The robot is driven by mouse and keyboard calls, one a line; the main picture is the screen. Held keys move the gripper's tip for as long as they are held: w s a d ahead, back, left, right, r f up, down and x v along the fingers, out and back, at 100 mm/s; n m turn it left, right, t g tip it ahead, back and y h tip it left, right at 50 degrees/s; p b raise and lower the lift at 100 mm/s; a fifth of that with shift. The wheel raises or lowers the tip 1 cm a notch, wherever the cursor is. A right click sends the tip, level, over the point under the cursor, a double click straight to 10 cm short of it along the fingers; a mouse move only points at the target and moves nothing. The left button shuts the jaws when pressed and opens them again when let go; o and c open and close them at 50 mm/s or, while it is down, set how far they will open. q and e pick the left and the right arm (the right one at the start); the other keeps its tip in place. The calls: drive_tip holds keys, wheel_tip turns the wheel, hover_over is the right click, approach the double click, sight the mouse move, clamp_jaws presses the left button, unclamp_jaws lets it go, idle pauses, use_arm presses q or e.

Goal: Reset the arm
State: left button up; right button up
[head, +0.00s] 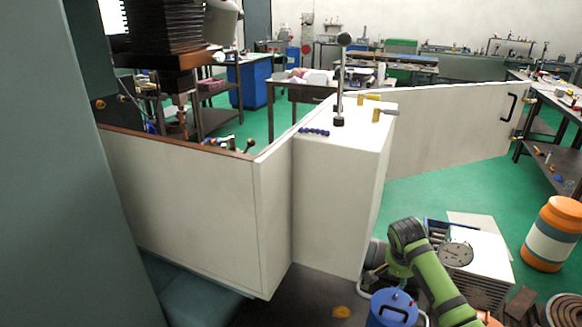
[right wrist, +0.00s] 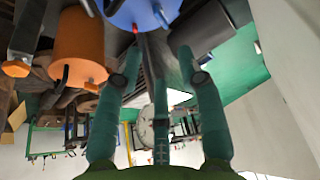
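My right arm is green and comes in from the bottom right of the head view. Its wrist bends to the left, and the gripper (head: 375,268) points down beside the white cabinet, partly hidden by the wrist. In the right wrist view, the teal fingers of the right gripper (right wrist: 160,60) are spread apart with nothing held between them. A round, pale dial-like disc (head: 456,253) sits on a white box to the right of the arm. A round pale face (right wrist: 147,131) also shows between the fingers. My left gripper is not in view.
A white cabinet (head: 335,205) with a lever on top stands left of the arm. A blue canister (head: 392,308) is just below the gripper. An orange-and-white drum (head: 553,235) stands at the right. Green floor (head: 440,192) is clear behind the arm.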

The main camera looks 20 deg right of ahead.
drive_tip(key=s+a+f+n+y, duration=0.1)
drive_tip(key=s+a+f+n, duration=0.3)
drive_tip(key=s+a, duration=0.35)
drive_tip(key=s+a+f+n+y, duration=0.1)
drive_tip(key=s+a+f+n, duration=0.4)
drive_tip(key=a, duration=0.4)
drive_tip(key=s+a+r+n+y, duration=0.15)
drive_tip(key=s+a, duration=0.25)
drive_tip(key=s, duration=0.4)
drive_tip(key=s+a+r+n, duration=0.2)
drive_tip(key=s+a, duration=0.3)
drive_tip(key=s, duration=0.2)
drive_tip(key=s+f, duration=0.3)
drive_tip(key=f, duration=2.1)
drive_tip(key=s+d+f+g, duration=0.1)
drive_tip(key=s+d+f, duration=0.2)
drive_tip(key=s+f, duration=0.9)
drive_tip(key=s, duration=0.3)
drive_tip(key=shift+d+f+g, duration=0.2)
drive_tip(key=shift+f+g, duration=0.2)
